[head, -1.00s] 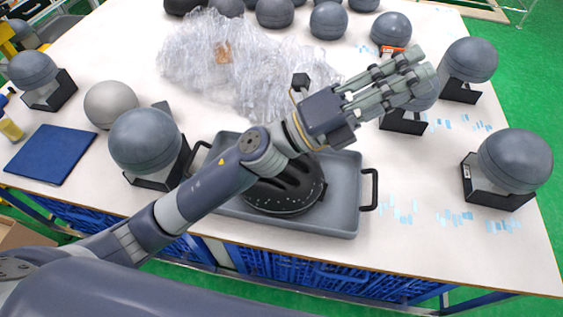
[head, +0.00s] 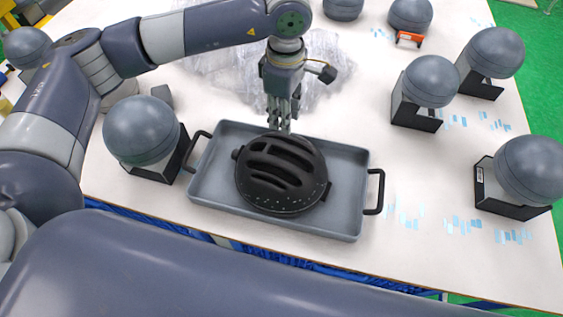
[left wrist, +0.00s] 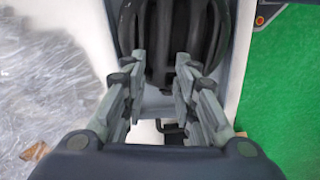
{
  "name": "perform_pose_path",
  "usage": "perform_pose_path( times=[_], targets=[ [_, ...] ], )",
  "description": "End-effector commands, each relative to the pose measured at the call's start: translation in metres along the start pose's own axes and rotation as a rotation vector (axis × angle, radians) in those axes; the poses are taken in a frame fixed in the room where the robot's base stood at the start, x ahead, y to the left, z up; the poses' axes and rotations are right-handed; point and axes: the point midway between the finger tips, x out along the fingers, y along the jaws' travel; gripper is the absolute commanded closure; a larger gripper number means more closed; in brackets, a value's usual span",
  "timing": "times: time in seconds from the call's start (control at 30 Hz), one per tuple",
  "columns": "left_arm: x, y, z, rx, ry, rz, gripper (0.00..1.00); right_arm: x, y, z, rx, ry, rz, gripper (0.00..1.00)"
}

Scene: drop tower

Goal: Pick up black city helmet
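The black city helmet (head: 281,177) sits in the grey tray (head: 338,220) with its vents facing up. My left gripper (head: 279,126) points down at the helmet's far edge in the head view. In the left wrist view the left gripper (left wrist: 160,95) has its fingers spread apart, with part of the black helmet (left wrist: 174,40) ahead of and between them. I cannot tell whether the fingers touch the helmet. My right gripper is not in view.
Grey dummy heads on black stands surround the tray, one close on its left (head: 142,132) and several on the right (head: 424,82). Crumpled clear plastic wrap (head: 225,75) lies behind it.

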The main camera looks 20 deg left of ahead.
Motion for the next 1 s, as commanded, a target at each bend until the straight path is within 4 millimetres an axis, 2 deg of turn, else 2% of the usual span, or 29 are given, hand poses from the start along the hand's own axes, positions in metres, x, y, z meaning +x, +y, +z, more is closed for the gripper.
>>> perform_pose_path(
  times=[0.2, 0.47, 0.6, 0.7, 0.83, 1.0],
  targets=[
    [0.034, -0.002, 0.001, -0.001, -0.003, -0.005, 0.73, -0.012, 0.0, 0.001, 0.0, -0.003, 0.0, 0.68],
    [0.053, -0.003, 0.002, 0.001, -0.005, -0.005, 0.73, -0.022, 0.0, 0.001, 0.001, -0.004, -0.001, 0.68],
    [0.072, -0.004, 0.003, 0.001, -0.005, -0.006, 0.73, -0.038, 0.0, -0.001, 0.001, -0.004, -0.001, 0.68],
    [0.088, -0.004, 0.003, -0.001, -0.005, -0.006, 0.73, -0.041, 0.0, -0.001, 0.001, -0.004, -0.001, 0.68],
    [0.098, -0.003, 0.003, 0.0, -0.006, -0.003, 0.73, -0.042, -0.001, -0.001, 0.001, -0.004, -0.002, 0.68],
    [0.099, -0.003, 0.003, 0.001, -0.006, -0.002, 0.73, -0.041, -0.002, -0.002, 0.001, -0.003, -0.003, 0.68]
  ],
)
